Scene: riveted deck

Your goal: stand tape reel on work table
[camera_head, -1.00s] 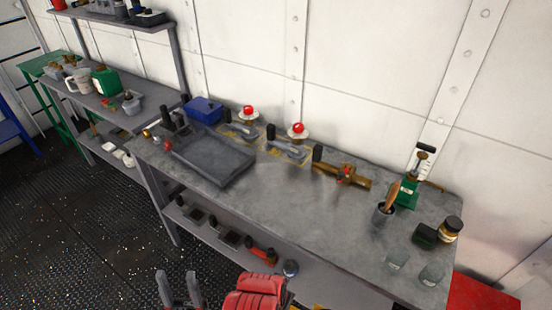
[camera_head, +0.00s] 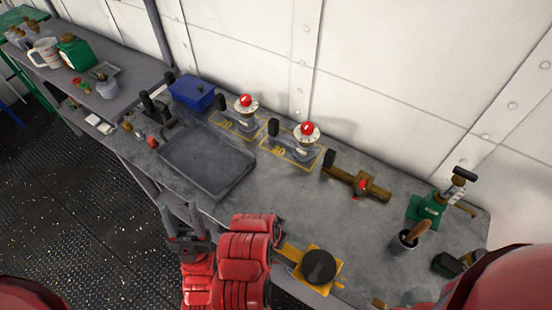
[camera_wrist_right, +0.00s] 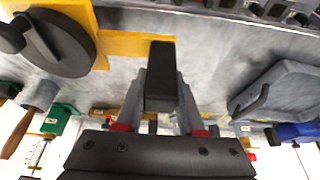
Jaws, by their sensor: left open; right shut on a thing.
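The tape reel (camera_head: 319,266), a black round disc on a yellow frame, shows at the front edge of the work table (camera_head: 285,205). In the right wrist view the reel (camera_wrist_right: 62,42) is at the upper left. My right gripper (camera_wrist_right: 160,100) is shut on a dark handle-like part beside the yellow frame. In the head view its fingers are hidden. I cannot tell whether the reel touches the table. My left gripper (camera_head: 192,218) is open and empty, fingers up, in front of the table.
A grey tray (camera_head: 207,160) and a blue box (camera_head: 191,92) are at the left. Two red-knobbed fittings (camera_head: 306,135) stand within yellow outlines at the back. A brass tool (camera_head: 358,185), a green device (camera_head: 425,206) and a cup (camera_head: 404,241) are at the right. The table's middle is bare.

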